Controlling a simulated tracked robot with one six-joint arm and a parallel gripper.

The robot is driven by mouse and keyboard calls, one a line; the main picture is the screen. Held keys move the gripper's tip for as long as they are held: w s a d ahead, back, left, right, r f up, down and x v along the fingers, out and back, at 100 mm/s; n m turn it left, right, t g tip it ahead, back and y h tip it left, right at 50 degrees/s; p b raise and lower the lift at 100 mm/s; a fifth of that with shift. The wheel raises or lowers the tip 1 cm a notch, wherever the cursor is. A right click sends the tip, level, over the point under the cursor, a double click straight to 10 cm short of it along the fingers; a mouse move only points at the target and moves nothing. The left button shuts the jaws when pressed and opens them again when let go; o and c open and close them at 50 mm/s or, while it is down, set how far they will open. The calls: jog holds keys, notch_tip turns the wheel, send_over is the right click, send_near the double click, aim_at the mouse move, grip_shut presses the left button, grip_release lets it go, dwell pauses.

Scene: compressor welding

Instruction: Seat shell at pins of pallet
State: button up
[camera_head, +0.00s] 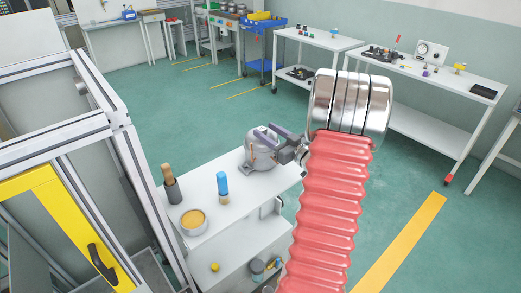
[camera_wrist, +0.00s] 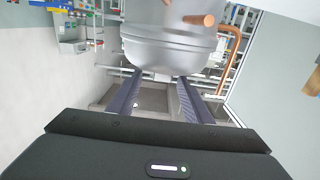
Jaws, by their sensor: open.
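The shell (camera_head: 261,154) is a grey rounded metal compressor body with copper pipes, standing on a white bench in the head view. It fills the upper middle of the wrist view (camera_wrist: 170,50), with copper stubs on it. My gripper (camera_head: 268,134) is at the shell's upper right side. In the wrist view my gripper (camera_wrist: 160,80) has its two dark fingers apart, pointing toward the shell's rounded edge. I cannot tell whether the fingers touch it. I cannot make out the pallet or its pins in either view.
The white bench (camera_head: 232,205) also holds a dark cup with a wooden-handled tool (camera_head: 172,185), a blue-topped bottle (camera_head: 222,187) and a tan-filled bowl (camera_head: 193,220). A framed cell with a yellow door (camera_head: 60,215) stands left. Tool tables (camera_head: 440,85) stand behind; green floor lies between.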

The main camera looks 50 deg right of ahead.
aim_at(259, 128)
jog(key=shift+w+d, duration=0.1)
jog(key=shift+w, duration=0.9)
jog(key=shift+w+d+f, duration=0.1)
jog(key=shift+w, duration=1.2)
jog(key=shift+w+d+f, duration=0.1)
jog(key=shift+w, duration=1.2)
jog(key=shift+c, duration=0.6)
grip_shut()
